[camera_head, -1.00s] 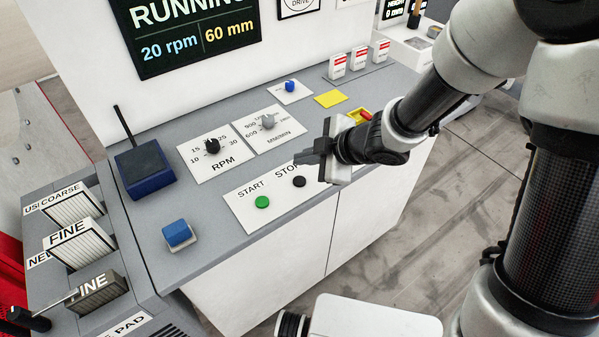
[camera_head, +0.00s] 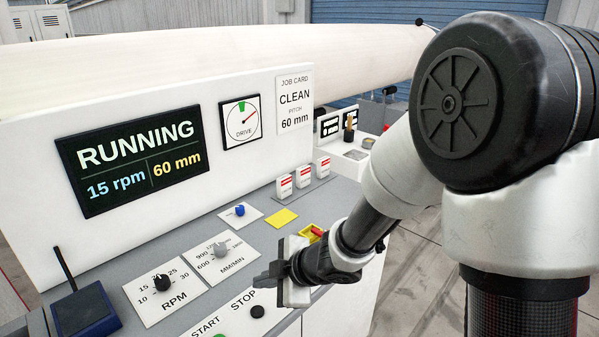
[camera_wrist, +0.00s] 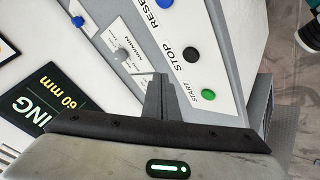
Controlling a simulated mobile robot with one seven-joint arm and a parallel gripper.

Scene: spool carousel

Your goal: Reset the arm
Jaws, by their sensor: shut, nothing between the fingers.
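My gripper (camera_head: 268,277) is shut and empty. In the head view it hangs above the front part of the grey console (camera_head: 190,267), right of the RPM dial and near the STOP label. In the wrist view the closed fingers (camera_wrist: 160,96) point up the picture, over the panel beside the black stop button (camera_wrist: 190,54) and the green start button (camera_wrist: 208,94). My arm reaches in from the right of the head view. I cannot see the fingers touching anything.
The display (camera_head: 133,160) reads RUNNING, 15 rpm, 60 mm. The RPM dial (camera_head: 162,282), MM/MIN dial (camera_head: 221,249) and blue knob (camera_head: 239,210) stand on the console. Small white boxes (camera_head: 303,176) stand farther back. A dark blue box with an antenna (camera_head: 84,310) is at left.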

